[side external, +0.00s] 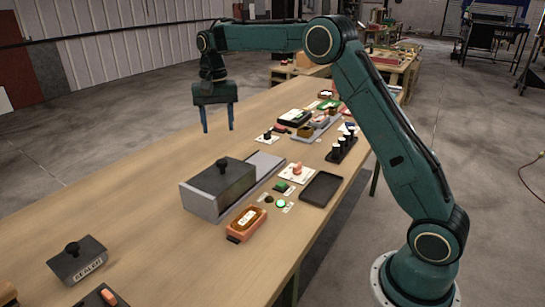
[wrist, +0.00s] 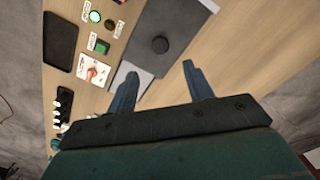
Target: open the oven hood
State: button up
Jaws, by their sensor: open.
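The oven hood, a dark grey box with a round black knob on top, appears to be the one (side external: 228,186) at the table's middle in the side external view. It sits down over one end of a lighter grey bed (side external: 266,163). In the wrist view the hood (wrist: 172,18) is at the top, with its knob (wrist: 160,45) just beyond and between my fingers. My gripper (side external: 218,130) is open and empty, fingers pointing down, in the air above the table and apart from the hood. It also shows in the wrist view (wrist: 158,72).
A box marked SEALER (side external: 80,262) with a black knob stands at the lower left.

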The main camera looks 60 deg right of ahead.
aim_at(222, 160)
notch_tip(222, 160, down, 11)
jog(key=shift+f, duration=0.1)
dwell(0.4)
grip_shut()
jog(key=shift+d, duration=0.1)
